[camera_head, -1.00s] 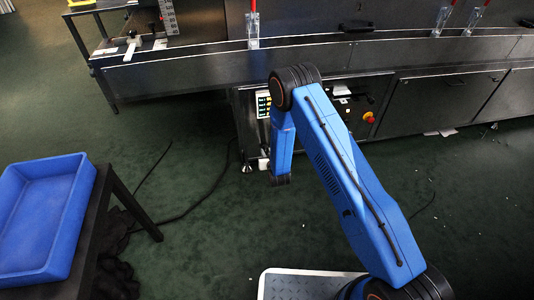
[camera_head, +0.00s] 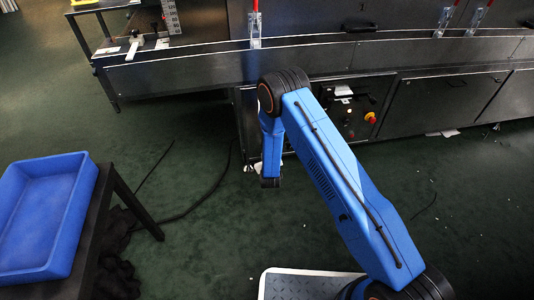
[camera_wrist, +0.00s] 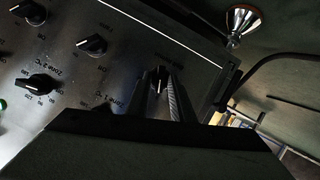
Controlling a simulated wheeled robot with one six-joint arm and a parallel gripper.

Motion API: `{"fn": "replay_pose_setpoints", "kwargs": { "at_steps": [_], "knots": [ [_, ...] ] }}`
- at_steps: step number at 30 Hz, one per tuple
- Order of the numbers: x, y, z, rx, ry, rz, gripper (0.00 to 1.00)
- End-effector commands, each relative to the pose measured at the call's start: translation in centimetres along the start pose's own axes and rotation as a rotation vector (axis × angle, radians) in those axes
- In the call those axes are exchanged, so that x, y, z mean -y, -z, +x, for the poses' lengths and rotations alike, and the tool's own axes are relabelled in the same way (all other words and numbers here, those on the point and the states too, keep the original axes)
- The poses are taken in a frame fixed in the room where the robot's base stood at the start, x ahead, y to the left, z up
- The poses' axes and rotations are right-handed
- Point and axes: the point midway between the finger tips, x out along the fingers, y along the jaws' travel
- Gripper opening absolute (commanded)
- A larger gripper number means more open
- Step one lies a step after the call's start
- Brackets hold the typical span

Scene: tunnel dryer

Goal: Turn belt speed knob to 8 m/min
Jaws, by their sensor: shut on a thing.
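In the wrist view, my gripper (camera_wrist: 161,88) is shut on a small dark knob (camera_wrist: 158,73) on the dark control panel (camera_wrist: 130,35). The fingers stand on either side of the knob and cover much of it. In the head view my arm hides the gripper and the held knob.
In the head view, a red and yellow button (camera_head: 370,117) is on the machine front, below the long conveyor edge (camera_head: 190,70). A blue crate (camera_head: 80,215) is on a dark table at left. Cables lie on the green floor, which is otherwise mostly clear.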

Motion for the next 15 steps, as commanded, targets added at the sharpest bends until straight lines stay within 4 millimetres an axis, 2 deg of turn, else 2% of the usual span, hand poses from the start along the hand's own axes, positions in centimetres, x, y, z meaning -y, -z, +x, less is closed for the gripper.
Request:
{"fn": "replay_pose_setpoints", "kwargs": {
  "at_steps": [6,7,8,15],
  "knots": [
    [-0.08,0.35,0.29,-0.006,-0.002,0.004,0.0],
    [-0.07,0.36,0.3,-0.006,-0.002,0.004,0.23],
    [-0.08,0.36,0.29,-0.006,-0.002,0.004,0.29],
    [-0.04,0.21,0.16,-0.003,0.0,0.003,0.29]
  ]
}}
